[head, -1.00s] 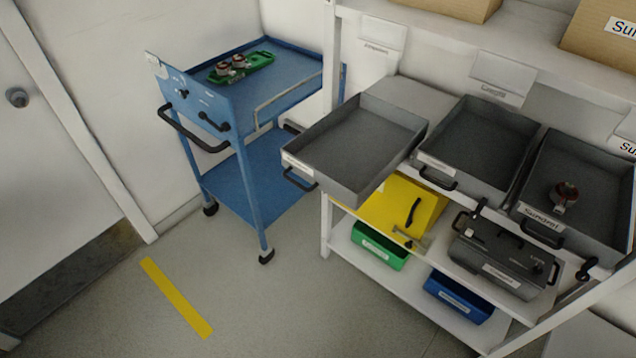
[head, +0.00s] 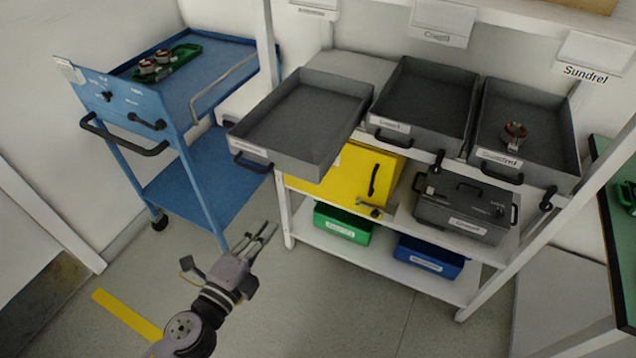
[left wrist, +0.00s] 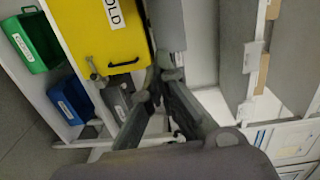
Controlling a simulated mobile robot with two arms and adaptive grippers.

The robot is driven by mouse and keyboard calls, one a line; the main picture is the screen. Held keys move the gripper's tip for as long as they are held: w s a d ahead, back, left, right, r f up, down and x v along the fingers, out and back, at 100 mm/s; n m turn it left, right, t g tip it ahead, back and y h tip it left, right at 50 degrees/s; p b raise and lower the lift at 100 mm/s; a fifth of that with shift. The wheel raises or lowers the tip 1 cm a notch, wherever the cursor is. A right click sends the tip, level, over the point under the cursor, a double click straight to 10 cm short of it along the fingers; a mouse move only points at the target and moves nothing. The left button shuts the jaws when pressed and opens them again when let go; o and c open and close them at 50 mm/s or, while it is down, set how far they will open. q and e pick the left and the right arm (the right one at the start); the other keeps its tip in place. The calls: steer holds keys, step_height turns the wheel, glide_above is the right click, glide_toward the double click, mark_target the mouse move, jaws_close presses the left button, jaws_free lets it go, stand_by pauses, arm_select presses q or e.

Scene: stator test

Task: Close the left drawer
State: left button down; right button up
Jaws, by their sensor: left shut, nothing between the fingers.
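The left drawer (head: 305,118) is an empty grey tray with a black handle (head: 252,162) on its front. It sticks out of the shelf toward me, well past the middle drawer (head: 424,105) and the right drawer (head: 530,125). My left gripper (head: 262,240) is in the lower middle of the head view, below the left drawer's handle and apart from it. It is shut and empty. Its fingers also show in the left wrist view (left wrist: 168,75), in front of the shelf. My right gripper is not in view.
A blue cart (head: 190,190) stands left of the shelf, carrying a green tray (head: 170,62). Below the drawers are a yellow box (head: 345,172), a dark grey case (head: 465,210), a green bin (head: 342,222) and a blue bin (head: 430,258). The floor before the shelf is clear.

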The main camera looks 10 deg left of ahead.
arm_select(q)
steer(key=r, duration=0.2)
steer(key=p, duration=0.4)
glide_toward(307, 171)
steer(key=shift+m, duration=0.3)
steer(key=x, duration=0.6)
steer(key=shift+w, duration=0.15)
steer(key=shift+w+d, duration=0.2)
steer(key=shift+w, duration=0.2)
steer(key=shift+w, duration=0.1)
